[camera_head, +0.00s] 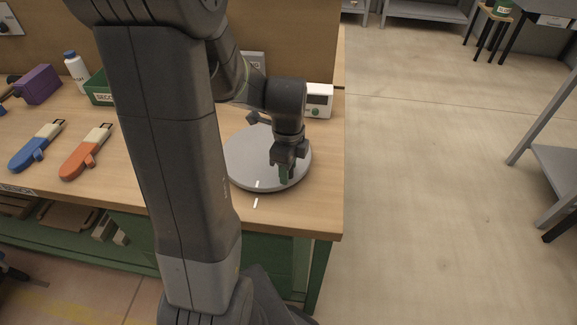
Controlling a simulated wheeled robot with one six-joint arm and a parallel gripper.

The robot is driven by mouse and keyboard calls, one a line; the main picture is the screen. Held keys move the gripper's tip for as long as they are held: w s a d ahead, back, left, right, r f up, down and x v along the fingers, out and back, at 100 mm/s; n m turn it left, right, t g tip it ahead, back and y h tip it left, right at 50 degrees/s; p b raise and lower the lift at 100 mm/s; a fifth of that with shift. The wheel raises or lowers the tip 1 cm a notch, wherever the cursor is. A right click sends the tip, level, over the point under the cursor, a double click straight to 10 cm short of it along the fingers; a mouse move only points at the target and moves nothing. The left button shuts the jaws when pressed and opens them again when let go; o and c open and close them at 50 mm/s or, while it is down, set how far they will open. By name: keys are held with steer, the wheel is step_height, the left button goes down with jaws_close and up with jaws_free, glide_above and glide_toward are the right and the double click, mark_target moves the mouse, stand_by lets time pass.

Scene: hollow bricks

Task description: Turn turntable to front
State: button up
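The turntable (243,166) is a round light-grey disc on the wooden workbench, near its right end. My arm hides its left part. A short white mark (257,184) sits on the disc near its front rim. A second white mark (255,203) lies on the bench just in front, almost in line with the first. My gripper (284,176) points down over the right front part of the disc. I cannot tell whether its fingertips touch the disc, or whether they are open. A small dark piece (257,118) shows at the disc's back edge, partly behind my arm.
A white device (319,101) with a small display stands behind the turntable. Blue (36,147) and orange (86,153) tools lie at left, near a purple box (38,85), a white bottle (75,70) and a green bin (98,89). Open floor (430,190) lies right of the bench.

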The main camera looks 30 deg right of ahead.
step_height(320, 180, up, 14)
steer(key=shift+p, duration=0.35)
steer(key=shift+f, duration=0.2)
stand_by(0.5)
step_height(320, 180, down, 14)
steer(key=shift+r+b, duration=0.15)
steer(key=shift+b, duration=0.2)
steer(key=shift+d, duration=0.1)
